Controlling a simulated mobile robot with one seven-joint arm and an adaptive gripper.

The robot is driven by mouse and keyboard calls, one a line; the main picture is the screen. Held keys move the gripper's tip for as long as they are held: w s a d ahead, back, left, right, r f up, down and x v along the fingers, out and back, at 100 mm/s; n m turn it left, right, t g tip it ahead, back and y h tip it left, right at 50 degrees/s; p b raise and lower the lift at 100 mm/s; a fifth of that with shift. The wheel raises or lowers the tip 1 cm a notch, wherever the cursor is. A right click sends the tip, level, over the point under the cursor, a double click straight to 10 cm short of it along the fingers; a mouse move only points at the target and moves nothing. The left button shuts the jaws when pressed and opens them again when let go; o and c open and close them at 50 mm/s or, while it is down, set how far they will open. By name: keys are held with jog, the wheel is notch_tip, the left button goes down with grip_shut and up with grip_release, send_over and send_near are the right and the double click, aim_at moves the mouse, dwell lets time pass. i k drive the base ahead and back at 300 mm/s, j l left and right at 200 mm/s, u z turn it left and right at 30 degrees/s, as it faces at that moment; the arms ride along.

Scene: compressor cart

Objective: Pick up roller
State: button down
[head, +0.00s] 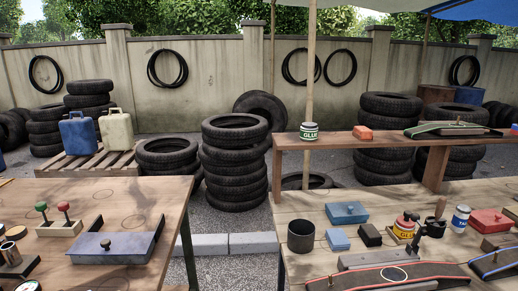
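I cannot tell for certain which thing is the roller. A dark open cylinder (301,236) stands upright near that table's left edge and looks like a cup. My gripper is not in view.
Right table (300,205) holds a blue box (346,212), a blue block (337,239), a red box (489,221) and dark strips (390,276). A raised shelf (345,142) spans its back. Left table (150,195) is separated by a gap. Tyre stacks (234,165) stand behind.

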aim_at(440, 207)
jog(key=z, duration=1.1)
jog(key=i+l, duration=0.1)
jog(key=l, duration=0.25)
jog(key=i+l, duration=0.1)
jog(key=l, duration=0.3)
jog(key=i+l, duration=0.15)
jog(key=l, duration=0.2)
jog(key=i+l+u, duration=0.1)
jog(key=l, duration=0.25)
jog(key=i+l, duration=0.1)
jog(key=l, duration=0.3)
jog(key=i+u, duration=0.15)
jog(key=u, duration=0.95)
jog(key=i, duration=0.85)
